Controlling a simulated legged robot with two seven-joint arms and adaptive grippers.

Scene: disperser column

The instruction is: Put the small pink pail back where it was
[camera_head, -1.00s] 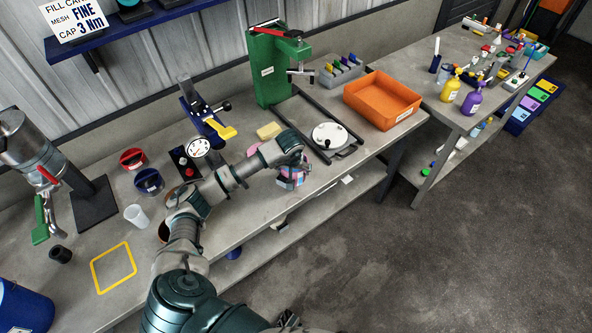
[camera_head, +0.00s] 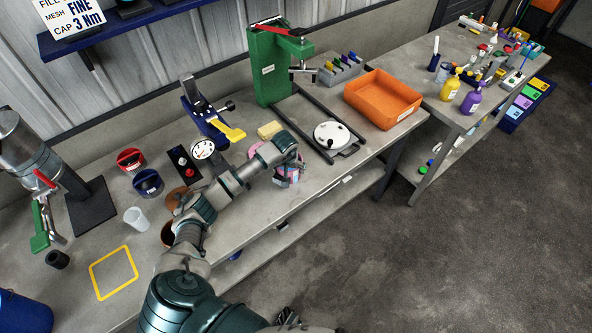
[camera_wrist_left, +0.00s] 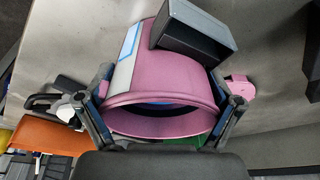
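The small pink pail (camera_head: 288,175) is under my left gripper (camera_head: 291,160) near the front edge of the bench, mostly hidden by it in the head view. In the left wrist view the pink pail (camera_wrist_left: 165,78) lies between the two fingers of my left gripper (camera_wrist_left: 163,110), its open rim towards the palm. The fingers sit against both sides of the rim. A pale blue and white panel shows on its side, and a dark box-like part covers some of its wall. I cannot tell whether the pail touches the bench. My right gripper is not seen.
A white disc (camera_head: 331,136) in a dark frame and an orange tray (camera_head: 382,98) stand to the right. A yellow square outline (camera_head: 113,272) marks clear bench at the left.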

